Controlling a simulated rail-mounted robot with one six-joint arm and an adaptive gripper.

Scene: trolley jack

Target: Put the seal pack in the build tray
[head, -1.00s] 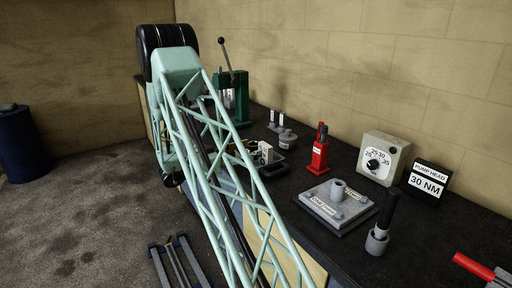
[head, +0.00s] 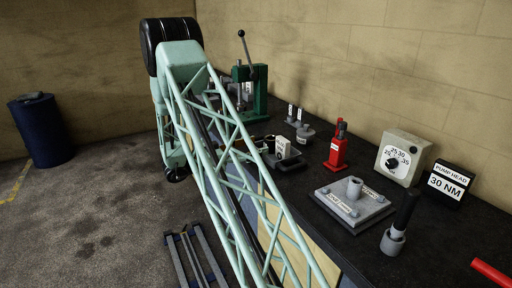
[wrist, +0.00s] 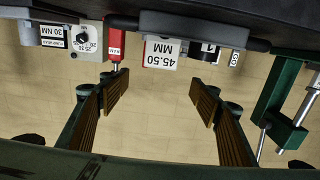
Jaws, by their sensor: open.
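No item carries a readable seal pack label. A white block marked 45.50 MM (wrist: 162,52) shows at the top middle of the wrist view. A white labelled block (head: 283,147) stands on the bench in the head view, probably the same one. A dark, low tray-like shape (head: 289,162) lies beside it, partly behind the lattice; I cannot tell if it is the build tray. My gripper (wrist: 160,92) is open in the wrist view, with only wall visible between its fingers. In the head view I cannot make the gripper out.
On the bench are a red bottle jack (head: 338,150), a grey plate with a post (head: 354,202), a dial box (head: 402,158), a 30 NM sign (head: 447,182) and a green press (head: 252,90). A pale green lattice frame (head: 230,150) crosses the view. A blue drum (head: 42,132) stands left.

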